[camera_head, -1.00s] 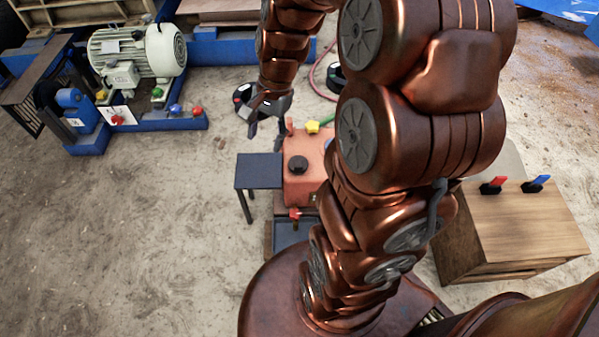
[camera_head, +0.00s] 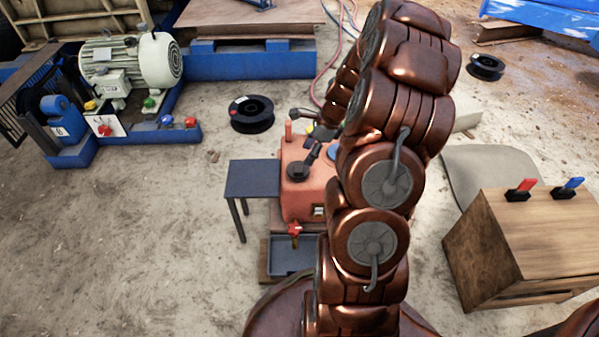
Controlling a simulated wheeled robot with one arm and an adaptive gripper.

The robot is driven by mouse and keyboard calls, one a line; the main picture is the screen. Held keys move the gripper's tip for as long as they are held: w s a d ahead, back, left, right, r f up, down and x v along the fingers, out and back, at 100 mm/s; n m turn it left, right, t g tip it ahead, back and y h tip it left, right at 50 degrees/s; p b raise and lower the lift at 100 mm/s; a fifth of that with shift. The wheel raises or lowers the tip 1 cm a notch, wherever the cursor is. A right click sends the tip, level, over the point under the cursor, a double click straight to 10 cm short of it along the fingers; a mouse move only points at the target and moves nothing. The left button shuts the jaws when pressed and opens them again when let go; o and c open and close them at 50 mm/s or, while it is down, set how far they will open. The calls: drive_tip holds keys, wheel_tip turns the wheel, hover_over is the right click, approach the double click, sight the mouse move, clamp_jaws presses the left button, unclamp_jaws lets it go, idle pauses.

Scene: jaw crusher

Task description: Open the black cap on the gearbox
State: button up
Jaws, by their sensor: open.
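The red gearbox (camera_head: 294,205) stands low in the middle of the head view. The round black cap (camera_head: 297,172) sits on its top, towards the left. My gripper (camera_head: 298,139) is above the gearbox, its dark fingers spread apart and empty. One finger points left at the back; the other reaches down close to the cap. I cannot tell whether that finger touches the cap. My arm hides the right side of the gearbox.
A small dark table (camera_head: 253,179) stands left of the gearbox, and a grey tray (camera_head: 292,256) lies in front below a red valve (camera_head: 294,230). A wooden cabinet (camera_head: 490,245) with red and blue switches is at right. A motor (camera_head: 132,61) stands back left.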

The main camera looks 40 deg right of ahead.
sight(298, 169)
drive_tip(key=b+x, duration=0.2)
drive_tip(key=x, duration=0.5)
drive_tip(key=shift+w+a+f+b, duration=0.1)
drive_tip(key=shift+a+f+b, duration=0.1)
drive_tip(key=shift+f+b, duration=0.15)
drive_tip(key=shift+c, duration=0.4)
clamp_jaws()
